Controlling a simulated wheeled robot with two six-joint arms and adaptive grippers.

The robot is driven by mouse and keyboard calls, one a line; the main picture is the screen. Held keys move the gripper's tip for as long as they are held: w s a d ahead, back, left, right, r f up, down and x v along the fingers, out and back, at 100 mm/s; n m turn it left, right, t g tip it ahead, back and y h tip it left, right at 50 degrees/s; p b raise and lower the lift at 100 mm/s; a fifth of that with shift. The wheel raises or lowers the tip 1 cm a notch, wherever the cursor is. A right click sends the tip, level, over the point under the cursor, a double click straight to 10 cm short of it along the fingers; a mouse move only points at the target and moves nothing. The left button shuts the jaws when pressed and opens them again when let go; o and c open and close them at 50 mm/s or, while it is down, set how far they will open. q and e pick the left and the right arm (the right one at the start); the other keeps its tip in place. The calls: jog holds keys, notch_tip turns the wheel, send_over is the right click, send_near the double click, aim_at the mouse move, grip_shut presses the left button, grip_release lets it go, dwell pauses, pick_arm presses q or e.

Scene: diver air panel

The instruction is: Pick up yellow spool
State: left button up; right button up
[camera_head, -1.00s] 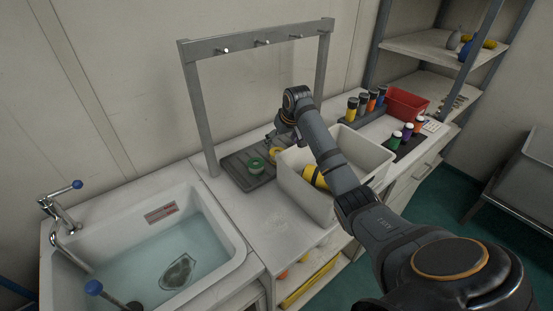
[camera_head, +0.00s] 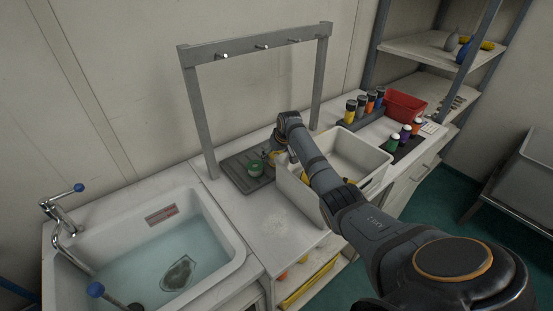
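The yellow spool (camera_head: 274,159) is on the grey tray (camera_head: 236,170) under the hanging frame, largely covered by my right gripper (camera_head: 274,156). My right gripper is down at the spool, with its fingers beside or around it. The fingertips are too small and hidden to show whether they are closed on it. My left gripper is not in view.
A white bin (camera_head: 308,203) stands right under my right forearm, with something yellow inside. A grey hook frame (camera_head: 196,112) rises around the tray. A water-filled sink (camera_head: 222,262) is at left. Bottles and a red bin (camera_head: 405,105) stand at right.

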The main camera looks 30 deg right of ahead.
jog(key=c, duration=1.2)
jog(key=shift+r, duration=0.1)
